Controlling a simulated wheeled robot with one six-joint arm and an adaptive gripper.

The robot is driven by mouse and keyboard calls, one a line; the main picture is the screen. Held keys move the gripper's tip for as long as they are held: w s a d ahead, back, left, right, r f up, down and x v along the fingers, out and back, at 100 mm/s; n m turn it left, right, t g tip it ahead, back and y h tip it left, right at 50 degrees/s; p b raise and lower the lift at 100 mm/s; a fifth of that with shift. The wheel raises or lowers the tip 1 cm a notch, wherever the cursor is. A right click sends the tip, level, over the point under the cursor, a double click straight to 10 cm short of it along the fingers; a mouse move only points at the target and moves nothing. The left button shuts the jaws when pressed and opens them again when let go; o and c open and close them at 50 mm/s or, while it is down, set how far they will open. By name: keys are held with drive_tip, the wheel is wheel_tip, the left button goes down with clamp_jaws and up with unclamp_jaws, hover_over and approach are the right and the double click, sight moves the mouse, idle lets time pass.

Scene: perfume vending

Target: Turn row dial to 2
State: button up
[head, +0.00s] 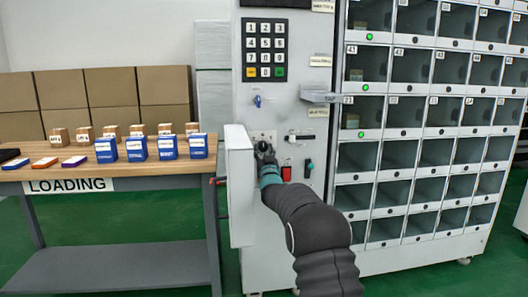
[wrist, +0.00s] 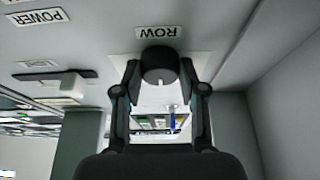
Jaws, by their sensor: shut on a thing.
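The row dial (wrist: 160,64) is a round dark knob on the grey machine panel, under a label reading ROW (wrist: 158,32) in the wrist view. My gripper (wrist: 160,88) has a finger on each side of the dial and is shut on it. In the head view my gripper (head: 264,152) reaches the panel and hides most of the dial. I cannot read which number the dial points to.
A keypad (head: 265,50) and a blue key-like knob (head: 257,100) are above the gripper. An open panel door (head: 239,185) stands close on the left. Locker compartments (head: 408,117) fill the right side.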

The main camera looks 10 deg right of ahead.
drive_tip(key=shift+d+f+n+b, duration=0.1)
drive_tip(key=shift+n+b, duration=0.4)
drive_tip(key=shift+b, duration=0.15)
drive_tip(key=shift+n+y+b, duration=0.8)
drive_tip(key=shift+n+b, duration=0.05)
drive_tip(key=shift+n, duration=0.05)
drive_tip(key=n+y+b, duration=0.1)
drive_tip(key=n+b, duration=0.1)
drive_tip(key=n, duration=0.1)
drive_tip(key=shift+d+n+y, duration=0.1)
drive_tip(key=shift+n+y, duration=0.2)
drive_tip(key=shift+y, duration=0.1)
drive_tip(key=n, duration=0.1)
drive_tip(key=n+g+y, duration=0.1)
drive_tip(key=n, duration=0.2)
drive_tip(key=shift+d+r+y, duration=0.1)
drive_tip(key=shift+r+y, duration=0.2)
drive_tip(key=shift+y, duration=0.1)
drive_tip(key=shift+n+g+y+p, duration=0.5)
drive_tip(key=shift+n+g, duration=0.2)
drive_tip(key=shift+n, duration=1)
drive_tip(key=o, duration=1.1)
drive_tip(key=shift+o, duration=0.2)
